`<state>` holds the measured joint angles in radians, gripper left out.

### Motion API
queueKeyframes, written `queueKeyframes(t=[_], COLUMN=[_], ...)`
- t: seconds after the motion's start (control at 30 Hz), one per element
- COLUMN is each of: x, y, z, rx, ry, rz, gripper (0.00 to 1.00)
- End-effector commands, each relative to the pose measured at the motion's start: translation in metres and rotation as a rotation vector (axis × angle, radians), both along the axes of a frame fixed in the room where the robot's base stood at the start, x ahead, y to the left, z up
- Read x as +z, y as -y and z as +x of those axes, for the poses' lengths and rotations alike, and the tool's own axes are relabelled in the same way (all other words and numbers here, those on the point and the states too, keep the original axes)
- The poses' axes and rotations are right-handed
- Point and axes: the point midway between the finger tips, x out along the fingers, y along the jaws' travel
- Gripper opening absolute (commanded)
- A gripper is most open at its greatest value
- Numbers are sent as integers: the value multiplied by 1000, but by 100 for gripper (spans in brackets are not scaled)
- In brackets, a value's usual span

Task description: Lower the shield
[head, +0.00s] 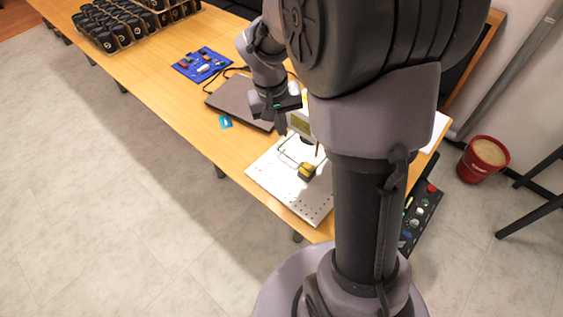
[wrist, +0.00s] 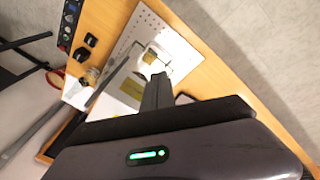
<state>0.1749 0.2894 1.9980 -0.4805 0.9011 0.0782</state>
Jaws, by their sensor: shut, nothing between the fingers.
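The laser marker (head: 300,122), pale with a yellow label, stands at the back of a white perforated plate (head: 268,178) on the table. A thin frame outline (head: 287,150), which may be the shield's edge, shows over the plate; its clear part and exact height are hard to tell. A yellow and black block (head: 307,171) is on the plate. My gripper (head: 281,128) is shut and empty, just left of the marker and above the plate's back edge. In the wrist view, my shut fingers (wrist: 157,90) overlap the marker area (wrist: 125,88) and point towards the plate (wrist: 135,32); contact is unclear.
A blue tray (head: 202,64) and black cups in crates (head: 130,22) are farther back. A control panel (head: 421,212) and a red bucket (head: 483,158) are right. My arm hides part of the table.

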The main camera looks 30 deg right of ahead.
Motion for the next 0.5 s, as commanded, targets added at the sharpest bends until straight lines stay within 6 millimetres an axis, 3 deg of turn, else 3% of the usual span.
queueKeyframes(t=[0.1,0.2,0.37,0.5], x=[-5,-2,-5,-30], y=[4,6,8,12], z=[-1,-2,-2,-1], rx=[-492,-759,-887,-885], ry=[97,146,167,167], rz=[32,51,59,58], gripper=[0,0,0,0])
